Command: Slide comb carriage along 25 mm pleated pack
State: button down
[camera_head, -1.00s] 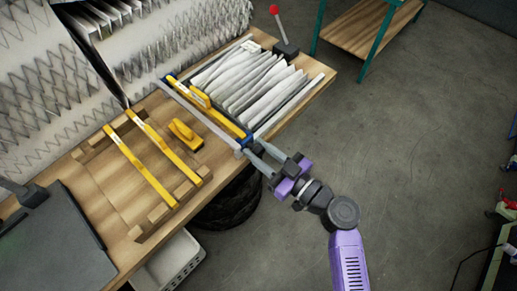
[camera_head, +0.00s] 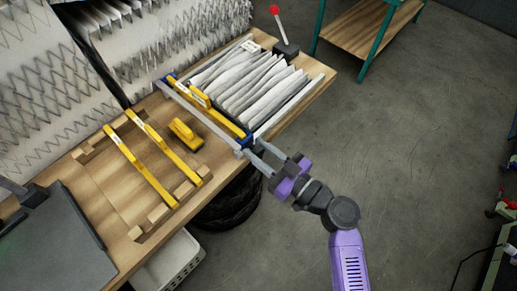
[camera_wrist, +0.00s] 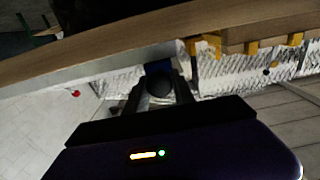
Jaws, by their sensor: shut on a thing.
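The comb carriage (camera_head: 212,109) is a yellow bar with blue ends and a raised yellow handle. It lies across the left part of the white pleated pack (camera_head: 255,82), beside a grey rail (camera_head: 205,120). My gripper (camera_head: 250,152) is at the carriage's near end, at the bench's front edge. In the wrist view, my gripper (camera_wrist: 160,90) is shut on a dark round knob (camera_wrist: 160,86), with a blue part (camera_wrist: 158,68) just behind it. The grip contact is small and partly hidden in the head view.
Two long yellow combs (camera_head: 140,165) and a short yellow one (camera_head: 186,134) sit on the wooden bench (camera_head: 100,190) to the left. A red-tipped lever (camera_head: 284,35) stands behind the pack. A white crate (camera_head: 172,262) is below the bench. Open floor lies right.

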jog(key=shift+w+d+f+b, duration=0.15)
jog(key=shift+w+d+b, duration=0.2)
jog(key=shift+b, duration=0.15)
jog(key=w+d+b, duration=1)
jog(key=w+b, duration=0.2)
jog(key=b, duration=0.2)
jog(key=w+d+b, duration=0.9)
jog(key=w+b, duration=0.4)
jog(key=b, duration=0.1)
jog(key=shift+d, duration=0.35)
jog(key=c, duration=1.1)
grip_release()
